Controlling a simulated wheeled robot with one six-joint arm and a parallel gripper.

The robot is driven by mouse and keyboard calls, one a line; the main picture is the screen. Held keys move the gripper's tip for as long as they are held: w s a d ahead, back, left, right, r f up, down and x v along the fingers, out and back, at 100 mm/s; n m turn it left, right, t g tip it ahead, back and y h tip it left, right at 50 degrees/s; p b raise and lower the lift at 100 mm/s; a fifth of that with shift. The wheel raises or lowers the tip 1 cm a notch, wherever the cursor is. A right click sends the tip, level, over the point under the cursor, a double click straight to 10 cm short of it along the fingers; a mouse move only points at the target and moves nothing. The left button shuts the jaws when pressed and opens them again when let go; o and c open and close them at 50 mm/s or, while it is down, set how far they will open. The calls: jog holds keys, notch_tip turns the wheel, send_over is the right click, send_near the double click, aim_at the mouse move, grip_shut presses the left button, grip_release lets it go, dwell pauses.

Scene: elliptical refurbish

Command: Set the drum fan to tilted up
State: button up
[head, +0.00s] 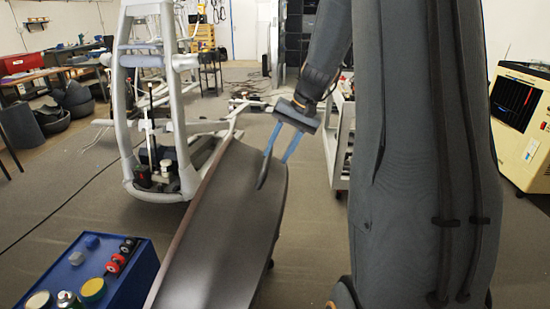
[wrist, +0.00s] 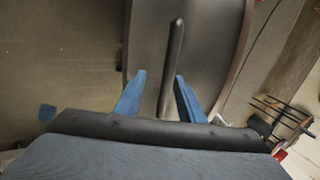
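In the wrist view the handle (wrist: 172,60) runs between the fingers (wrist: 160,76), close to the right one, with a clear gap on the left. I cannot tell whether anything touches.
A white elliptical frame (head: 182,120) stands behind the housing on the left. A blue box (head: 135,280) with cans and small wheels on top is at the lower left. A grey cart (head: 340,140) is behind my arm, and a beige unit (head: 522,125) is at the right. Carpet left of the frame is mostly clear.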

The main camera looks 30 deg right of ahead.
jog(key=shift+b+v, duration=0.35)
jog(key=shift+v, duration=2.25)
jog(key=shift+a, duration=0.1)
